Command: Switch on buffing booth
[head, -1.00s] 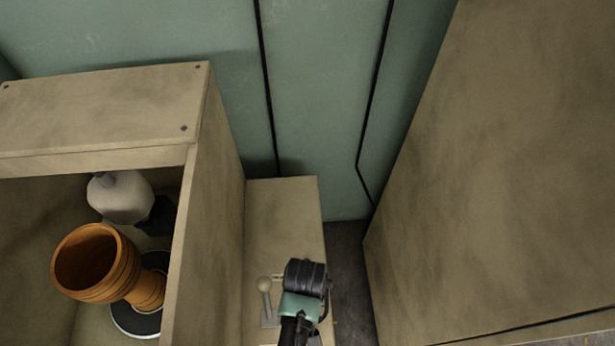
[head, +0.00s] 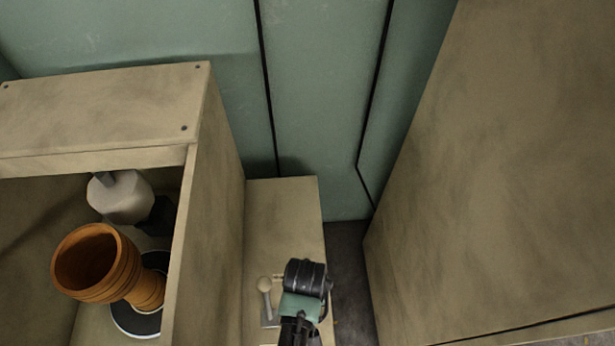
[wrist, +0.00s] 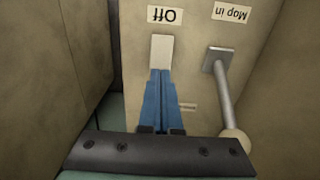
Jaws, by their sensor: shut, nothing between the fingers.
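The buffing booth (head: 212,200) stands at the left in the head view. Inside are an orange-brown goblet drum (head: 125,275), tilted on a dark round plate (head: 135,322), and a pale rounded buffing head (head: 122,200). A low control box (head: 280,215) adjoins the booth's right side. In the wrist view a pale switch plate (wrist: 161,47) sits beside an upside-down "Off" label (wrist: 165,15). My gripper (wrist: 161,72) is shut and empty, its blue fingertips at the plate's near end; contact is unclear. A ball-knobbed lever (wrist: 226,92) is to its right, beside a "Mop in" label (wrist: 231,13).
A large tan cabinet (head: 500,170) stands to the right, with a narrow dark floor gap (head: 348,260) between it and the control box. A green panelled wall (head: 320,110) is behind. The booth's side wall is close on the left of my arm.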

